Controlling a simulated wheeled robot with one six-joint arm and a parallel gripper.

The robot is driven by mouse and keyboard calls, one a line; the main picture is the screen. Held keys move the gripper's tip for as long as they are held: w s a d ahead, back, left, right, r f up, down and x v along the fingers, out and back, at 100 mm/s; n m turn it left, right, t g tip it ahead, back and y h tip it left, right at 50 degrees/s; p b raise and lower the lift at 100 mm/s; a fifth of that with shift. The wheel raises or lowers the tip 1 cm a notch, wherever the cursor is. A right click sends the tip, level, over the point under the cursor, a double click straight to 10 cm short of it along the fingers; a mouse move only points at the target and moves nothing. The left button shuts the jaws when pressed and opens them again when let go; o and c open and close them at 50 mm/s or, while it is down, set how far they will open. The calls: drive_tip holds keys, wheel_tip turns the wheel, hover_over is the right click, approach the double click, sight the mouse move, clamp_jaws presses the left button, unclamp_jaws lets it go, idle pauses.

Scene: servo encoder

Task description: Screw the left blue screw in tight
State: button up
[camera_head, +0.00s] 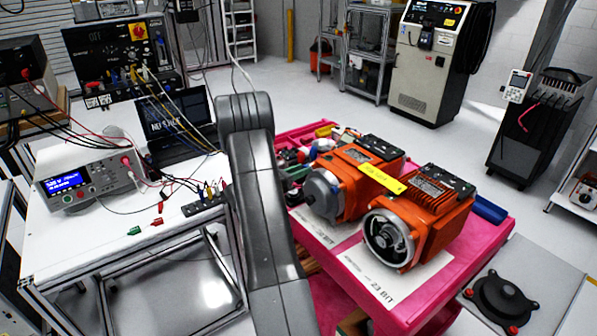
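My grey arm rises through the middle of the view, and its upper link covers part of the bench behind it. My gripper cannot be made out. Two orange motors lie on a pink bench: the left motor (357,175) has a grey rounded end cover, and the right motor (430,225) has an open round end with a metal ring and parts inside. A yellow label strip (382,179) lies across the left motor and reaches toward the right one. No blue screw can be picked out at this size.
A blue cylinder (488,208) lies at the pink bench's (455,285) right edge. White printed sheets lie under the motors. A white table at left holds a power supply (90,180), a laptop and loose cables. A black device (503,298) sits on a grey plate at lower right.

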clamp_jaws()
drive_tip(key=m+b, duration=0.4)
drive_tip(key=b, duration=0.7)
drive_tip(key=shift+m, duration=0.4)
drive_tip(key=shift+o, duration=2.1)
unclamp_jaws()
